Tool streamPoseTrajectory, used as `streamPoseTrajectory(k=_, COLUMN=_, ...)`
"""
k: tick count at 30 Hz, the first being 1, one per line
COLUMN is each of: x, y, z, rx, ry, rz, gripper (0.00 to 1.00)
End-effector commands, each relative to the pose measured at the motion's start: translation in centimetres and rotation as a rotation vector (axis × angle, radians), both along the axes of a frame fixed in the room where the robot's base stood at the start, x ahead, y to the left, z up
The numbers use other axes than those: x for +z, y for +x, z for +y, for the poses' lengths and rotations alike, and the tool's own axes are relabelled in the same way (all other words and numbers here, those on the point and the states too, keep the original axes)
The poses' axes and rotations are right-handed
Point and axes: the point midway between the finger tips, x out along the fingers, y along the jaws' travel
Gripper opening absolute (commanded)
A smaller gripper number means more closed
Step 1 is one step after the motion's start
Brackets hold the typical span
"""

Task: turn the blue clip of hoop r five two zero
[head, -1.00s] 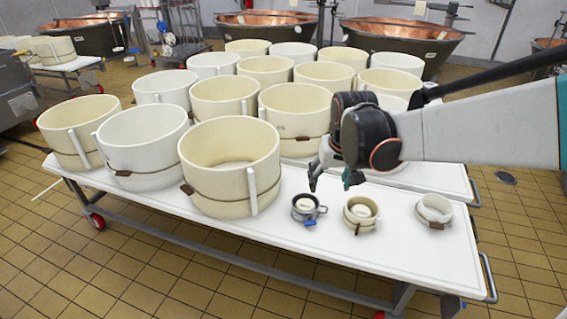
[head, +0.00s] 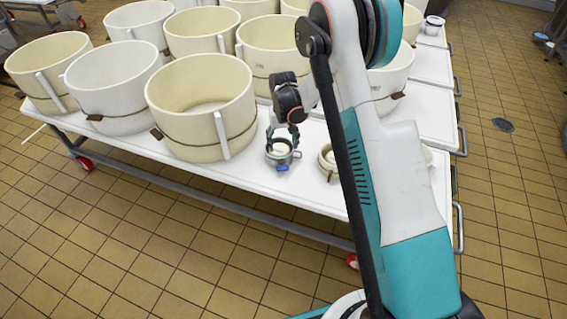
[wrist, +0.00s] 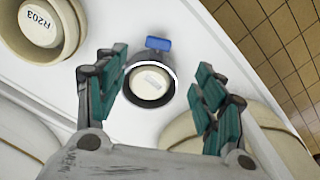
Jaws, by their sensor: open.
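A small grey metal hoop (head: 294,156) stands on the white table near its front edge, with a pale disc inside. Its blue clip (head: 282,168) is on the front side. In the wrist view the hoop (wrist: 151,111) lies between my fingers and the blue clip (wrist: 158,43) sticks out beyond its far side. The label on its disc is too blurred to read. My gripper (wrist: 163,78) is open and empty, its green-padded fingers on either side of the hoop. In the head view my gripper (head: 283,137) is right over the hoop; contact cannot be told.
A small cream hoop (wrist: 63,52) with a disc marked R203 stands beside the grey one. Large cream hoops (head: 202,135) crowd the table (head: 235,178) behind and to the left. My arm hides part of the table's right side. The tiled floor in front is clear.

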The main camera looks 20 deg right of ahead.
Motion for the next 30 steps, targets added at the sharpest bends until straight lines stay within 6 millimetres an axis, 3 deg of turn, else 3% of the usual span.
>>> streamPoseTrajectory(k=8, x=-2.5, y=0.1, z=0.0, rx=-0.002, ry=0.000, rz=0.010, gripper=0.63)
streamPoseTrajectory(k=21, x=-10.9, y=0.1, z=0.0, rx=-0.002, ry=0.000, rz=0.009, gripper=0.63)
streamPoseTrajectory(k=30, x=-14.4, y=0.1, z=0.0, rx=-0.002, ry=0.000, rz=0.009, gripper=0.63)
